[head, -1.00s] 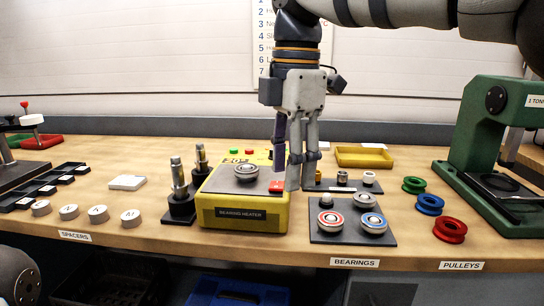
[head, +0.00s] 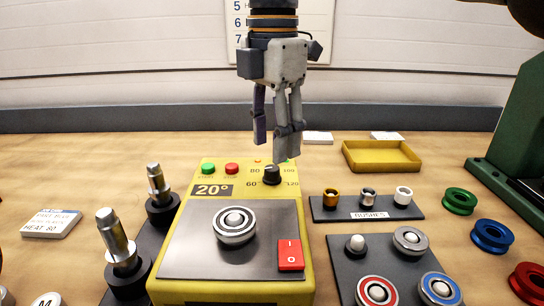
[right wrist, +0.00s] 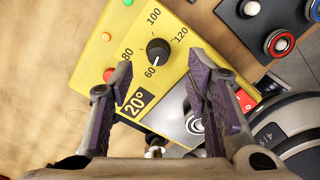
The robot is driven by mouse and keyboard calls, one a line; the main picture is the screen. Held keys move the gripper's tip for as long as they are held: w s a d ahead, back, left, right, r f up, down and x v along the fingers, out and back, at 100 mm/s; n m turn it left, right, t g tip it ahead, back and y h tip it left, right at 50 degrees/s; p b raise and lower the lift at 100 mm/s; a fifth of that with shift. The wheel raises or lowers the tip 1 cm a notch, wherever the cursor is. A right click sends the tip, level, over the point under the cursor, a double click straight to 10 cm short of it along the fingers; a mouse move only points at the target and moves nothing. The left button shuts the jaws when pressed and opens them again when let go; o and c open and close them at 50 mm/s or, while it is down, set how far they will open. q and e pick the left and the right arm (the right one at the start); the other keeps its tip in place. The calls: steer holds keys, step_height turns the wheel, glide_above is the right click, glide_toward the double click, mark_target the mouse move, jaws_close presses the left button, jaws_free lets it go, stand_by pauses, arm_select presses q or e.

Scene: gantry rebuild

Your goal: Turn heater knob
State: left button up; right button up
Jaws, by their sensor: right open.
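The yellow bearing heater (head: 172,262) stands on the bench, its display reading 20°. Its black heater knob (head: 272,175) is on the back panel, with a dial marked from 60 to 120. In the right wrist view the knob (right wrist: 158,51) has a white mark near 60. My right gripper (head: 270,145) is open and empty, pointing down above the knob and apart from it. In the right wrist view the knob appears beyond and between the fingertips (right wrist: 160,68). My left gripper is not in view.
A bearing (head: 234,226) sits on the heater plate near a red switch (head: 290,255). Metal posts (head: 116,240) stand left. Bushings (head: 368,196), bearings (head: 440,288) and pulleys (head: 491,236) lie right.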

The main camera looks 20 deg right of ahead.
mark_target(272, 168)
steer(key=shift+w+f, duration=0.1)
steer(key=shift+f, duration=2.3)
jaws_close()
steer(key=shift+r+m, duration=0.1)
steer(key=shift+m, duration=0.2)
steer(key=shift+m+p, duration=0.35)
steer(key=shift+m, duration=0.65)
steer(key=m, duration=0.4)
steer(key=shift+m, duration=0.3)
steer(key=m, duration=0.6)
steer(key=shift+m, duration=0.4)
